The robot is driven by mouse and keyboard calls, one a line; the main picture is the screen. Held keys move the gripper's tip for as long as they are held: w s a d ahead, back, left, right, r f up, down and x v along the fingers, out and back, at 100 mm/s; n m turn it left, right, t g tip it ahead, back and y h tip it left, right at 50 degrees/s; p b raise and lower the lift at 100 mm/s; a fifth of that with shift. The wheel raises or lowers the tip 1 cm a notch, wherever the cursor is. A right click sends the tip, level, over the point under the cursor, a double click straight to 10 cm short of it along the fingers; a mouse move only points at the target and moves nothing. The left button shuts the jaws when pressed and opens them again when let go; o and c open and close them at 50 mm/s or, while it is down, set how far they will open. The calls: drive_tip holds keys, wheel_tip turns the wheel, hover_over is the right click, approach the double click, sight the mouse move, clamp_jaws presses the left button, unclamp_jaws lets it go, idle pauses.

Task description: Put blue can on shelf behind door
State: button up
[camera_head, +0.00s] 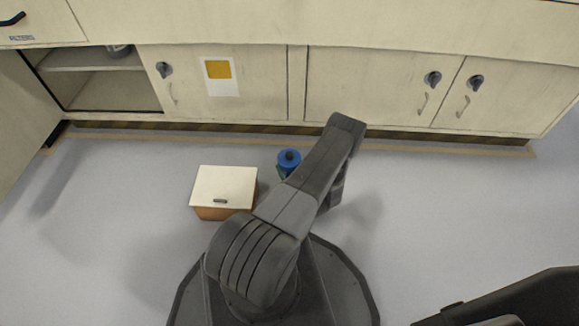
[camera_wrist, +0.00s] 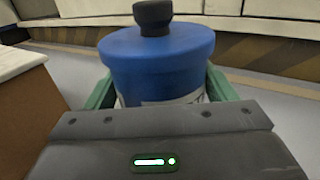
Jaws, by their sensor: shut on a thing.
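The blue can (camera_head: 289,157) has a black knob on its lid and stands upright, partly hidden by my arm in the head view. In the wrist view the blue can (camera_wrist: 158,60) fills the middle, with a pale label low on its side. My gripper (camera_wrist: 155,90) has green fingers on both sides of the can and is shut on it. The open cabinet door (camera_head: 22,125) is at the far left. Beside it is an open compartment with a shelf (camera_head: 90,68); a grey item (camera_head: 119,50) sits on this shelf at the back.
A box with a white lid (camera_head: 224,188) and brown side stands on the floor just left of the can. Shut cabinet doors (camera_head: 375,85) with dark knobs line the wall. The floor (camera_head: 110,200) between the box and the open door is clear.

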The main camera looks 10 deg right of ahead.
sight(285, 151)
drive_tip(key=shift+r+p, duration=0.8)
drive_tip(key=shift+r, duration=1.1)
